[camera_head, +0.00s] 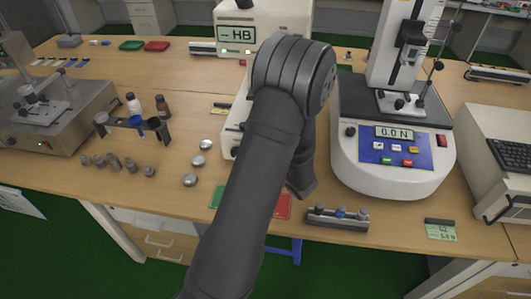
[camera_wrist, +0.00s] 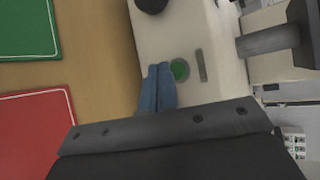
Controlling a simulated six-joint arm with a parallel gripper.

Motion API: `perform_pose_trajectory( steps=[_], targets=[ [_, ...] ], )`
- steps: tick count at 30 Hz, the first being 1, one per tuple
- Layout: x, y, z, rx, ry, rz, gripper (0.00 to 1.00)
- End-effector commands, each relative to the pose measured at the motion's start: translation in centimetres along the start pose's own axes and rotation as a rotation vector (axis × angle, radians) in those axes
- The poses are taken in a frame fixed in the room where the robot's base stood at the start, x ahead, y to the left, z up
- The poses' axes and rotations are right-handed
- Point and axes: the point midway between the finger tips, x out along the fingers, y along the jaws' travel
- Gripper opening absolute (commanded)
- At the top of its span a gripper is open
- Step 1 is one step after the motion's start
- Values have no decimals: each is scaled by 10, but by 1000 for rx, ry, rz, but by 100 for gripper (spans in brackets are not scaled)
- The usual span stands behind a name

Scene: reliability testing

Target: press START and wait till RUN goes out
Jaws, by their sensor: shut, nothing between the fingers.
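A cream machine with an "-- HB" display (camera_head: 237,33) stands behind my arm, which hides most of it. Its cream base shows in the wrist view (camera_wrist: 215,85) and carries a round green button (camera_wrist: 180,70). No START or RUN lettering is readable. A grey slot-like strip (camera_wrist: 201,65) lies right of the button; I cannot tell whether it is a lamp. My gripper (camera_wrist: 157,72) is shut and empty, its blue-grey fingertips just left of the button in the picture. I cannot tell whether they touch the base. The head view hides the fingertips behind my arm.
A green mat (camera_wrist: 28,30) and a red mat (camera_wrist: 35,130) lie left of the base in the wrist view. A black knob (camera_wrist: 150,4) is near its top edge. In the head view, a force tester (camera_head: 395,165) stands right of my arm, and metal discs (camera_head: 190,180) lie left.

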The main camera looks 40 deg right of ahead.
Motion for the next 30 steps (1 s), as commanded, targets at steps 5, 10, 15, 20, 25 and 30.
perform_pose_trajectory(
  steps=[5,10,15,20,25,30],
  targets=[
    [-10,8,7,2,1,1,0],
    [-22,16,16,2,1,1,0],
    [-32,23,23,1,1,0,0],
    [-35,25,25,1,1,0,0],
    [-34,25,25,1,1,0,0],
    [-34,25,25,0,0,0,0]
  ],
)
